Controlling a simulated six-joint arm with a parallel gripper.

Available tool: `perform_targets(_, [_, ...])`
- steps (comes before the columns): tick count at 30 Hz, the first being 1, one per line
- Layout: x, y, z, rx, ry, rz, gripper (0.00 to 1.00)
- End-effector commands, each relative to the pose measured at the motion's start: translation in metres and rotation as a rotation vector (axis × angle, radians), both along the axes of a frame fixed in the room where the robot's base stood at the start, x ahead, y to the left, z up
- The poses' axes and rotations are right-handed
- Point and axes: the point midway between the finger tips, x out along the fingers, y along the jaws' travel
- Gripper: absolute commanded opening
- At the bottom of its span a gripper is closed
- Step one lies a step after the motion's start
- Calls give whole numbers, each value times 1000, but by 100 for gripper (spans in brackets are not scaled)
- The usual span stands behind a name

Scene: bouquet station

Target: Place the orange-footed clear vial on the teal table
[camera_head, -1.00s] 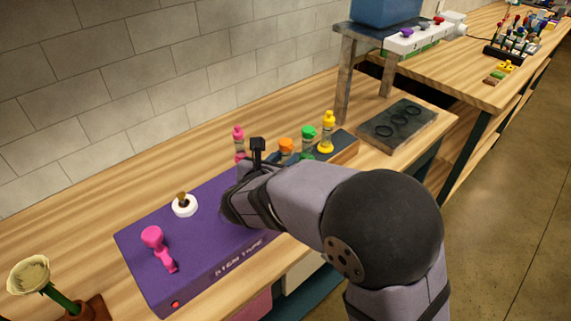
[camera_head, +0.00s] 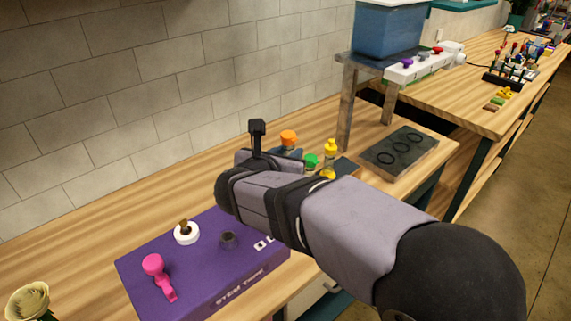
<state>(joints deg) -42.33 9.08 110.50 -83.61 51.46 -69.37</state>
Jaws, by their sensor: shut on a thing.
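The orange-footed vial (camera_head: 289,137) shows only as its orange end, facing up, above my forearm in the head view. My gripper (camera_head: 287,151) is shut on it, mostly hidden behind my own wrist; only dark blue-grey parts show just under the orange. The vial's clear body is hidden. The orange end is now higher than the green-topped vial (camera_head: 311,160) beside it. A strip of teal surface (camera_head: 465,4), possibly the teal table, shows at the top right edge, far from my gripper.
A yellow-topped vial (camera_head: 330,152) stands at the dark rack (camera_head: 346,167), right of my gripper. A raised shelf (camera_head: 346,100) bears a blue bin (camera_head: 390,30). A purple box (camera_head: 205,285) with a pink item (camera_head: 157,272) lies in front. A dark three-ring pad (camera_head: 400,150) is to the right.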

Motion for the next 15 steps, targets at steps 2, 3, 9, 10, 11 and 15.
perform_targets(2, [1,2,2,1,-3,7,0])
perform_targets(3, [3,5,2,1,-3,14,0])
perform_targets(9, [17,39,-3,0,-2,119,0])
perform_targets(10, [20,47,-4,0,-3,145,0])
perform_targets(11, [24,57,-5,0,-3,174,0])
perform_targets(15, [39,112,-10,2,-3,348,0])
